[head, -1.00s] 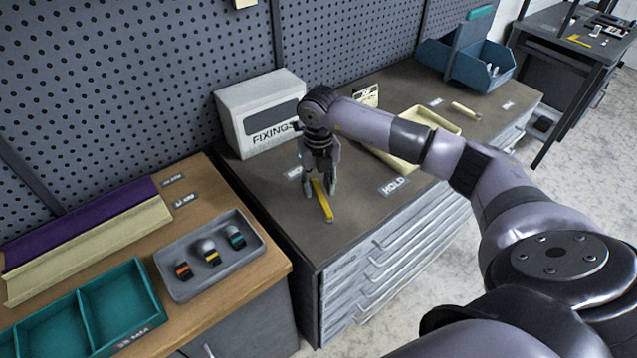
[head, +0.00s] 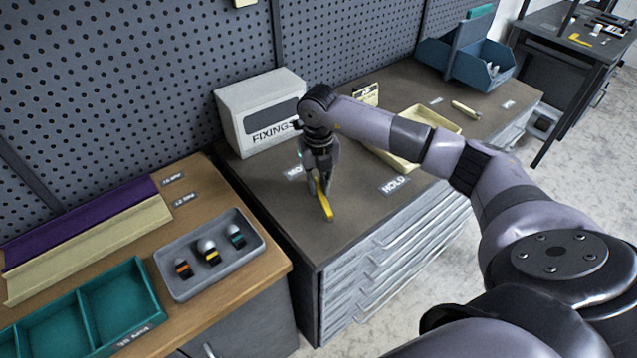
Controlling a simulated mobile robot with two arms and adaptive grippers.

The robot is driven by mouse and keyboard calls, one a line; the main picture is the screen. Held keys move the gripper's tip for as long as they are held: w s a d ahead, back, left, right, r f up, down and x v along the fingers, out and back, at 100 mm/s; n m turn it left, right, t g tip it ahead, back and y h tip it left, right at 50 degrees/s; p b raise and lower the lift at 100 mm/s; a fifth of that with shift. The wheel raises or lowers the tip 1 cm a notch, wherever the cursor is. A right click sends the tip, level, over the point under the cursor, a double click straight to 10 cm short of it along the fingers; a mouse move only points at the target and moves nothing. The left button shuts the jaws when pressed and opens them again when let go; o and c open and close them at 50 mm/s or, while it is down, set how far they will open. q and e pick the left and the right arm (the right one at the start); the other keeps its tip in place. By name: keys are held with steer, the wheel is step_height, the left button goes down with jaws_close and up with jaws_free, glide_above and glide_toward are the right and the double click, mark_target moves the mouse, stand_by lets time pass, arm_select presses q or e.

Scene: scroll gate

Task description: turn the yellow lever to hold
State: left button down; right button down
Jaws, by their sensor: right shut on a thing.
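The yellow lever (head: 326,206) lies on the dark top of the drawer cabinet and points toward the cabinet's front. A HOLD label (head: 395,185) is to its right. Another label (head: 295,173), partly hidden by my gripper, is to its left. My right gripper (head: 319,188) reaches down from above and is shut on the lever, near its far part. The fingers hide that part of the lever. My left gripper is not in view.
A FIXINGS box (head: 262,112) stands close behind my right gripper. A cream tray (head: 425,120) lies to the right, under my forearm. A wooden bench (head: 235,282) with a grey tray (head: 175,285) adjoins at left. The cabinet top in front of the HOLD label is clear.

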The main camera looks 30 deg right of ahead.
steer(key=shift+d, duration=0.1)
stand_by(0.3)
steer(key=d+m, duration=0.1)
steer(key=s+d+m, duration=0.1)
steer(key=m, duration=0.2)
steer(key=shift+s+d+m, duration=0.25)
steer(key=shift+d+m, duration=0.15)
steer(key=s+d+m, duration=0.1)
steer(key=m, duration=0.2)
steer(key=shift+s+d+m+b, duration=0.3)
steer(key=shift+s+d, duration=0.05)
steer(key=shift+s, duration=0.05)
steer(key=s+m, duration=0.1)
steer(key=s+d+m, duration=0.1)
steer(key=m, duration=0.1)
steer(key=shift+s+m, duration=0.85)
steer(key=shift+m, duration=0.55)
steer(key=shift+d, duration=0.1)
steer(key=c, duration=1.6)
jaws_free()
